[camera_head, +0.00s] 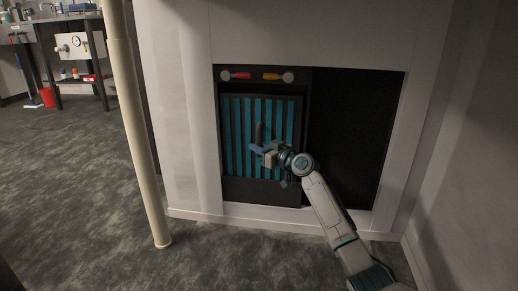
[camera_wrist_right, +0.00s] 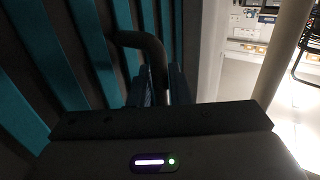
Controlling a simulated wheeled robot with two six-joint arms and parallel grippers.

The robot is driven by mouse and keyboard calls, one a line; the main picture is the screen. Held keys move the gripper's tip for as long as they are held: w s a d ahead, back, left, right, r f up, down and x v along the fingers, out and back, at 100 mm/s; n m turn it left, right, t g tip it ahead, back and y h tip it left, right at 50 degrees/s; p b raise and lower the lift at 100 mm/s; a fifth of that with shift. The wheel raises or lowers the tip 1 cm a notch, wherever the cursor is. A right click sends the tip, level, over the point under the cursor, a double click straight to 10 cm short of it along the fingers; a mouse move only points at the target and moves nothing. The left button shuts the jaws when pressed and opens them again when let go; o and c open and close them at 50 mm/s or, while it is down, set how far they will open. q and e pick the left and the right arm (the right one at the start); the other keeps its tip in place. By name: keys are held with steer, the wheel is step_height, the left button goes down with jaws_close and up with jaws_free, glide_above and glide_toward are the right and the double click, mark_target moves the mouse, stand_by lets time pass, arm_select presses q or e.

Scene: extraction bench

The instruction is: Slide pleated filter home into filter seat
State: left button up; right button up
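The pleated filter (camera_head: 235,125), with upright teal and dark pleats, stands upright in the left half of a dark wall opening. Its pleats fill the left of the right wrist view (camera_wrist_right: 95,45). Its dark bar handle (camera_head: 259,132) sticks out in front. My right gripper (camera_head: 262,153) is at the handle, with a finger on each side of it; in the right wrist view the handle (camera_wrist_right: 150,52) runs down between close fingers (camera_wrist_right: 162,85). The filter seat is probably the dark frame (camera_head: 262,192) around the filter; the filter's depth in it cannot be told. My left gripper is not in view.
A red and a yellow lever (camera_head: 257,75) sit above the filter. The opening's right half (camera_head: 350,130) is dark and looks empty. A pale post (camera_head: 135,120) stands on the left. A side wall is at the right. A bench (camera_head: 75,45) stands far left.

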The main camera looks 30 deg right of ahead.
steer(key=o, duration=0.4)
steer(key=shift+r, duration=0.1)
steer(key=shift+c, duration=0.2)
steer(key=shift+f, duration=0.2)
steer(key=p+v, duration=0.1)
steer(key=v, duration=0.9)
steer(key=shift+s+d+r, duration=0.1)
steer(key=shift+s, duration=0.3)
